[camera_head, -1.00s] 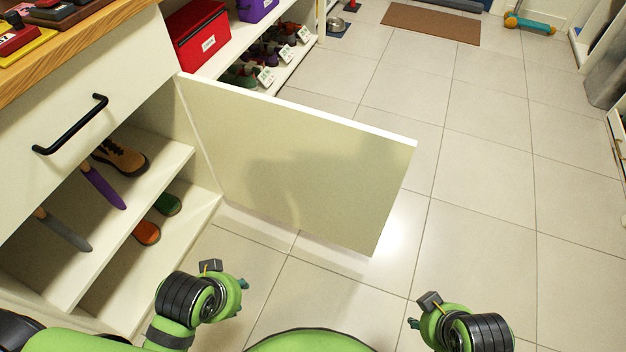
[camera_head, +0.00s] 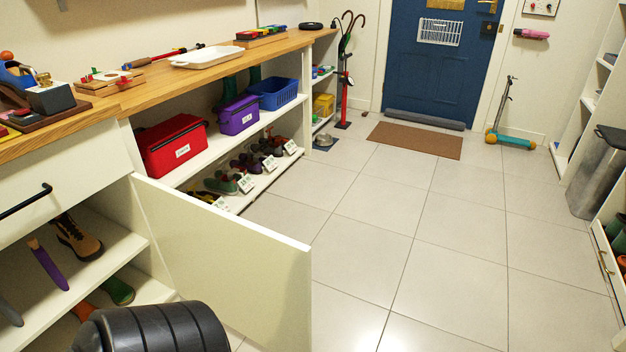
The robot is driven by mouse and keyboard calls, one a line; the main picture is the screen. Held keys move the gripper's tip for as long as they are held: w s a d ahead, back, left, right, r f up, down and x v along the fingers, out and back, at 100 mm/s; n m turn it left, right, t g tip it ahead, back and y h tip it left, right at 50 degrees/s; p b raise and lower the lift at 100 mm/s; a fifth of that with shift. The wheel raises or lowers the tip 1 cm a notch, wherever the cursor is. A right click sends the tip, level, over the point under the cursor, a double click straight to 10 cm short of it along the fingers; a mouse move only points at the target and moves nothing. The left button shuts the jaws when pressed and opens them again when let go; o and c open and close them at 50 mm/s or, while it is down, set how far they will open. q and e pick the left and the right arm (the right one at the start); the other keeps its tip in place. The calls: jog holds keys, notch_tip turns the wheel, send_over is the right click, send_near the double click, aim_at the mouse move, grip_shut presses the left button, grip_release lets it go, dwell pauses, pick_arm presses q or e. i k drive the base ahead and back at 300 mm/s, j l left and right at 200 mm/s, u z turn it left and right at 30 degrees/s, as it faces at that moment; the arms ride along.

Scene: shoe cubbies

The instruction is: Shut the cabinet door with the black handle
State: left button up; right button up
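The white cabinet door (camera_head: 230,265) stands wide open, hinged beside the drawer unit and reaching out over the tiled floor. I see its plain face; its handle is not visible on this side. A black bar handle (camera_head: 25,203) is on the drawer front (camera_head: 75,170) above the open compartment. Inside the compartment are a brown boot (camera_head: 78,240), a purple-bladed item (camera_head: 48,265) and a green shoe (camera_head: 118,291). A dark ribbed part of my arm shows at the bottom left, in front of the compartment and door. Neither gripper's fingers are in view.
A wooden counter (camera_head: 215,72) runs above open shelves with a red box (camera_head: 172,145), a purple box (camera_head: 238,115) and a blue basket (camera_head: 272,93). Tiled floor (camera_head: 420,230) is clear to the right of the door. A brown mat (camera_head: 415,140) lies before the blue door (camera_head: 440,60).

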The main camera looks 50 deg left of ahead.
aim_at(256, 280)
jog(key=i+l+u, duration=0.2)
jog(key=i+l, duration=0.55)
jog(key=i, duration=0.15)
jog(key=i+u, duration=0.2)
jog(key=u, duration=0.3)
jog(key=i+u, duration=0.2)
jog(key=u, duration=0.3)
jog(key=i+u, duration=0.2)
jog(key=u, duration=0.3)
jog(key=i+l+u, duration=0.15)
jog(key=u, duration=0.35)
jog(key=i+l+u, duration=0.1)
jog(key=u, duration=0.4)
jog(key=i+l+u, duration=0.2)
jog(key=u, duration=0.25)
jog(key=i+l+u, duration=0.25)
jog(key=u, duration=0.25)
jog(key=i+l+u, duration=0.1)
jog(key=l+u, duration=0.15)
jog(key=u, duration=0.25)
